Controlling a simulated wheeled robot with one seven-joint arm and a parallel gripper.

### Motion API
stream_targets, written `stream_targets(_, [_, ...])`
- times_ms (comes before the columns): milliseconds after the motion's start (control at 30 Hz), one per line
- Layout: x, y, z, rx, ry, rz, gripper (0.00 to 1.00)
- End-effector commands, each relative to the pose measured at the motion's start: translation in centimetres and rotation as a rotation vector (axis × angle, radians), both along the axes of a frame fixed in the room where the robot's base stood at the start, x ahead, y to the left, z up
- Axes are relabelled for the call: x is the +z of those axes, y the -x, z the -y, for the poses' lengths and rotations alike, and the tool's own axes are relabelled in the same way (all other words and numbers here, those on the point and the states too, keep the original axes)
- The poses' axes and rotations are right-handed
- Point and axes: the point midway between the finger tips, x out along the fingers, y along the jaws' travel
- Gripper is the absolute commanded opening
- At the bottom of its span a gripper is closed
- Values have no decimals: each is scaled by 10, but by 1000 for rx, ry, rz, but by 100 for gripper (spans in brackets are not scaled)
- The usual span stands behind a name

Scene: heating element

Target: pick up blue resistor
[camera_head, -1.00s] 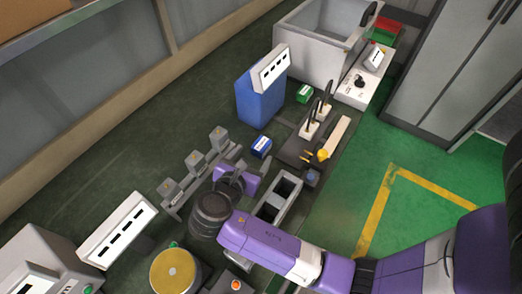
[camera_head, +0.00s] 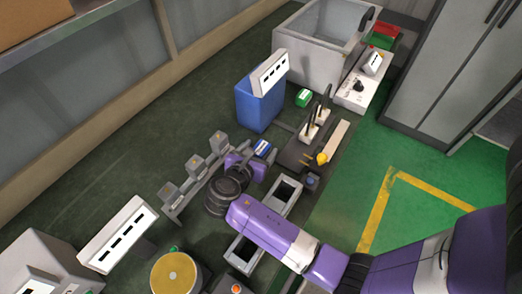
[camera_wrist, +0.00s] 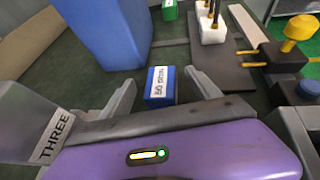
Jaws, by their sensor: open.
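The blue resistor (camera_wrist: 160,85) is a small blue block with a white printed label. It lies on the dark green surface, and in the head view it shows beside my gripper (camera_head: 259,155). In the wrist view my gripper (camera_wrist: 158,92) is open, with one finger left of the block and the other right of it. In the head view the resistor (camera_head: 263,148) is partly hidden by the gripper.
A blue bin (camera_head: 259,103) stands behind. A dark board with white-based posts (camera_head: 310,132) and a yellow knob (camera_head: 322,158) is to the right. Grey blocks on a rail (camera_head: 194,166) are close on the left. A green block (camera_head: 304,97) lies farther back.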

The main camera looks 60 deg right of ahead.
Motion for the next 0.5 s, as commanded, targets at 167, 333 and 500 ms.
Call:
stream_targets(167, [0, 0, 0, 0, 0, 0, 46])
stream_targets(333, [0, 0, 0, 1, 0, 0, 13])
stream_targets(500, [0, 0, 0, 1, 0, 0, 0])
